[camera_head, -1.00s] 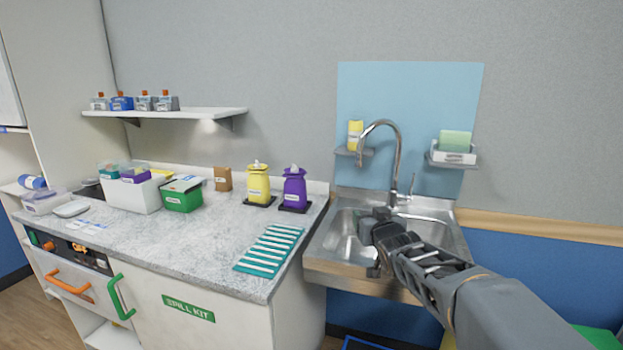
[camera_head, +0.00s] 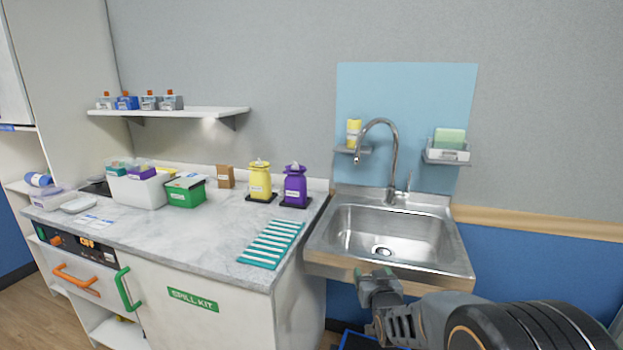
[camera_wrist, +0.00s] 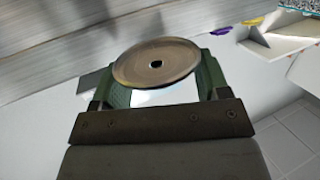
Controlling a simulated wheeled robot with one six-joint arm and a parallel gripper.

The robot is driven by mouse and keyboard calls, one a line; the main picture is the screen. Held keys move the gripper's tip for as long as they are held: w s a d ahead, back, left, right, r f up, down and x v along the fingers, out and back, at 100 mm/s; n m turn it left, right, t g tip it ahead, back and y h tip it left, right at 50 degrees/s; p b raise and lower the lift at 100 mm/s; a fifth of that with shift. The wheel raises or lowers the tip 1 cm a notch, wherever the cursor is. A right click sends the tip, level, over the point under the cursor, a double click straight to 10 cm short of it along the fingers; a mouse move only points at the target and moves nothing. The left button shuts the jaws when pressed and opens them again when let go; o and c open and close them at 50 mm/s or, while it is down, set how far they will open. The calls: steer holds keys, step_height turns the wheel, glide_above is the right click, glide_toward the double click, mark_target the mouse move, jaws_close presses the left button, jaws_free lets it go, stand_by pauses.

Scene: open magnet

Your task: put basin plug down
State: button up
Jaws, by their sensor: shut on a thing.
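The basin plug (camera_wrist: 156,62) is a round brownish metal disc with a small hole in its middle. In the wrist view it sits between the green fingers of my gripper (camera_wrist: 155,82), which is shut on it. In the head view my gripper (camera_head: 374,278) is at the front edge of the steel sink (camera_head: 450,262), outside the bowl. I cannot make out the plug in that view. The drain (camera_head: 382,250) in the bowl's floor shows uncovered, and the bowl is empty.
A curved tap (camera_head: 394,160) rises behind the bowl. Left of the sink is a speckled counter (camera_head: 190,235) with a teal striped mat (camera_head: 271,244), a yellow bottle (camera_head: 260,181) and a purple bottle (camera_head: 295,187). The counter's front middle is clear.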

steer(key=s+d+f, duration=0.1)
steer(key=s+f, duration=0.1)
steer(key=f, duration=1)
steer(key=s+f, duration=0.2)
steer(key=f, duration=1)
step_height(320, 180, up, 13)
steer(key=p, duration=1.2)
steer(key=shift+m+h, duration=0.3)
steer(key=shift+h, duration=0.1)
steer(key=s+f, duration=0.1)
steer(key=s, duration=0.4)
steer(key=s+f, duration=0.1)
steer(key=s, duration=0.1)
steer(key=shift+s+f, duration=0.2)
steer(key=shift+f, duration=0.1)
steer(key=shift+f, duration=0.1)
